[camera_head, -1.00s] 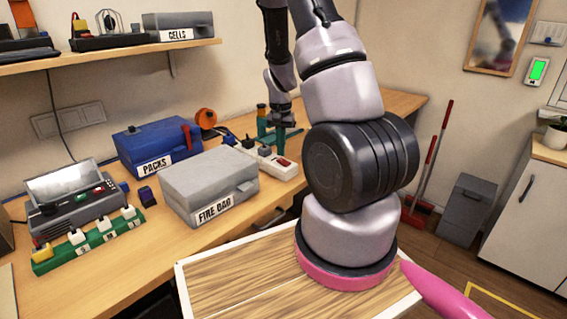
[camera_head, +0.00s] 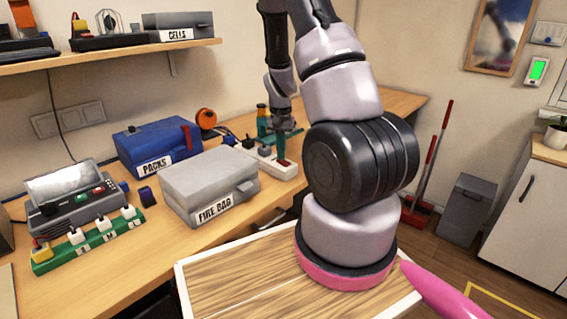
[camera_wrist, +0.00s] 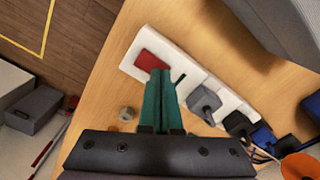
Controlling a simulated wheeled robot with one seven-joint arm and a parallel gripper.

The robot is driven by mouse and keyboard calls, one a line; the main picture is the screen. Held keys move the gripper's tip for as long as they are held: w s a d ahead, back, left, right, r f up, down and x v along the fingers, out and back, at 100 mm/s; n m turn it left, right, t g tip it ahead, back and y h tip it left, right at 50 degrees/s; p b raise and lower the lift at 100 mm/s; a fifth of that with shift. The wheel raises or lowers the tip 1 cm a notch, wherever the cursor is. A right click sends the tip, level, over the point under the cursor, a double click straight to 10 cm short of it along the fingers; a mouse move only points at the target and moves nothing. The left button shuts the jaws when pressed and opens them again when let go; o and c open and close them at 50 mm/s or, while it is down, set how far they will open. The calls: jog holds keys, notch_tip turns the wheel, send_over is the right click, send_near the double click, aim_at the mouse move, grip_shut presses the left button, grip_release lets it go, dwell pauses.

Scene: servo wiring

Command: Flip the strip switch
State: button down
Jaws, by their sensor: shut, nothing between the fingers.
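The white power strip (camera_head: 270,160) lies on the workbench, right of the grey box. In the wrist view the strip (camera_wrist: 195,75) runs diagonally, with a red rocker switch (camera_wrist: 150,61) at its upper-left end. My gripper (camera_wrist: 160,74) has its two green fingers together, with nothing between them. The fingertips overlap the lower right part of the red switch in that view; I cannot tell whether they touch it. In the head view my gripper (camera_head: 281,158) points down at the switch end of the strip and largely hides the switch.
A grey plug (camera_wrist: 205,103) sits in the strip, with darker plugs beyond it. The grey FIRE BAG box (camera_head: 208,183) and blue PACKS box (camera_head: 155,148) stand to the left. A green strip (camera_head: 90,240) with white plugs lies near the front.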

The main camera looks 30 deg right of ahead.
jog(key=shift+f, duration=0.2)
jog(key=shift+r, duration=3.55)
